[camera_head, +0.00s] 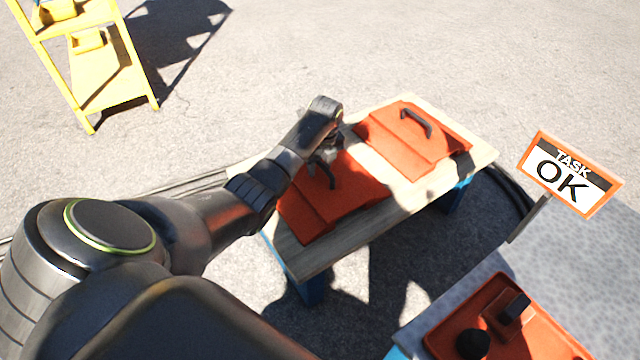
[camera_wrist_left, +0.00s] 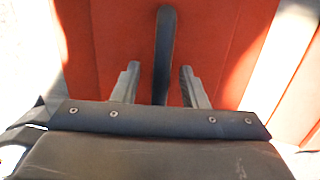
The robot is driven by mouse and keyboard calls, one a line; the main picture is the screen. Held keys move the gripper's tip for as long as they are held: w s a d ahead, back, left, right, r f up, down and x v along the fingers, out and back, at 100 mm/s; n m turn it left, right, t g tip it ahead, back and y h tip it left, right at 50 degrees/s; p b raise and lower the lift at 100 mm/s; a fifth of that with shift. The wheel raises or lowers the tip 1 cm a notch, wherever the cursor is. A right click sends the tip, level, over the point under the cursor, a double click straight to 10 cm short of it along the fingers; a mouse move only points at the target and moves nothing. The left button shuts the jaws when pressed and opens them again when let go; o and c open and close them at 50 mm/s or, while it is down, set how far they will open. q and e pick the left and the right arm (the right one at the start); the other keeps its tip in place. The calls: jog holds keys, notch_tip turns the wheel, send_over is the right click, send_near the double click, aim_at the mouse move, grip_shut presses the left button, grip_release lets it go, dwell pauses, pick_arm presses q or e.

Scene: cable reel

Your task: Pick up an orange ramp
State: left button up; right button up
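Two orange ramps with dark handles lie on a wooden-topped bench (camera_head: 410,211) with blue legs. The nearer ramp (camera_head: 352,196) is under my left gripper (camera_head: 325,158), and its handle shows just below the fingers. The farther ramp (camera_head: 400,140) lies to the right with its handle (camera_head: 416,122) clear. In the left wrist view, my left gripper (camera_wrist_left: 160,85) is open, with one finger on each side of the dark handle (camera_wrist_left: 165,50) and gaps on both sides. The nearer ramp (camera_wrist_left: 110,45) fills the background. My right gripper is not in view.
A sign reading "TASK OK" (camera_head: 569,174) stands at the right. An orange tray (camera_head: 545,335) with dark items sits on a grey surface at the bottom right. A yellow rack (camera_head: 105,75) stands at the upper left. Dark cable lies on the ground behind the bench.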

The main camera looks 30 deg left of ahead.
pick_arm(q)
grip_shut()
dwell(0.3)
jog(key=shift+f, duration=0.1)
dwell(1.0)
jog(key=shift+w, duration=0.1)
